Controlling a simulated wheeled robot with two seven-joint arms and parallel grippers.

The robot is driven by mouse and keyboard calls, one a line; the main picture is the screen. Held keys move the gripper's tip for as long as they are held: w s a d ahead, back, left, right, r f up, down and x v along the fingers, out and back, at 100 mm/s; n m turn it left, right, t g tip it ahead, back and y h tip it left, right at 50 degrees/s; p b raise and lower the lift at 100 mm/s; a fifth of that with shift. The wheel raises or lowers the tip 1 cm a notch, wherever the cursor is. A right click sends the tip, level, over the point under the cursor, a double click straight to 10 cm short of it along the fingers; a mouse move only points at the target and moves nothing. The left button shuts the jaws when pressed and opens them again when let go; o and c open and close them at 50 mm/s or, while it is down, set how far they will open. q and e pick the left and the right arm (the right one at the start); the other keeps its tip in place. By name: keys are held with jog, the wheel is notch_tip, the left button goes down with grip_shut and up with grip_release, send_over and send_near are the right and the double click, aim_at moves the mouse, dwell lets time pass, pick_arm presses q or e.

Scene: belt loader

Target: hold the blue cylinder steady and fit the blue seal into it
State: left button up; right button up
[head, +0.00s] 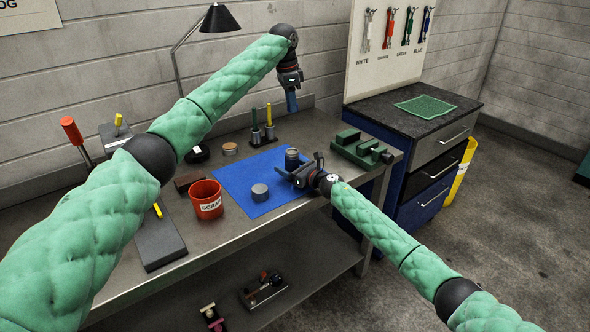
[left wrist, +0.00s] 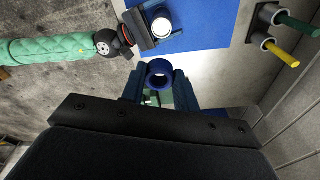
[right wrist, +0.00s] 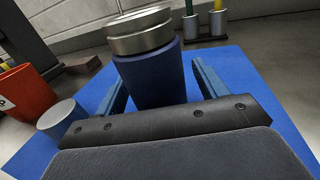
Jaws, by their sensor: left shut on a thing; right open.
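The blue cylinder (right wrist: 150,78) stands upright on the blue mat, with a steel top part. In the head view, it (head: 292,155) is at the mat's right side. My right gripper (head: 293,178) is low beside it, open, with its fingers on either side of the cylinder in the right wrist view; a gap shows at the right finger. My left gripper (head: 291,103) is raised above and behind the mat, pointing down. In the left wrist view, it is shut on the blue seal (left wrist: 159,85), a dark blue ring with an open middle. The seal is apart from the cylinder.
A red scrap cup (head: 206,200) stands at the mat's left edge. A green vise (head: 361,149) is to the right, and a holder with green and yellow sticks (head: 263,135) is behind.

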jog(key=shift+w, duration=0.1)
jog(key=shift+a, duration=0.1)
jog(key=c, duration=1.5)
pick_arm(q)
jog(key=n, duration=0.3)
send_over(292, 152)
jog(key=f, duration=1.1)
jog(key=shift+s+a, duration=0.2)
jog(key=shift+a, duration=0.05)
pick_arm(e)
jog(key=shift+c, duration=0.2)
pick_arm(q)
jog(key=shift+f, duration=2.25)
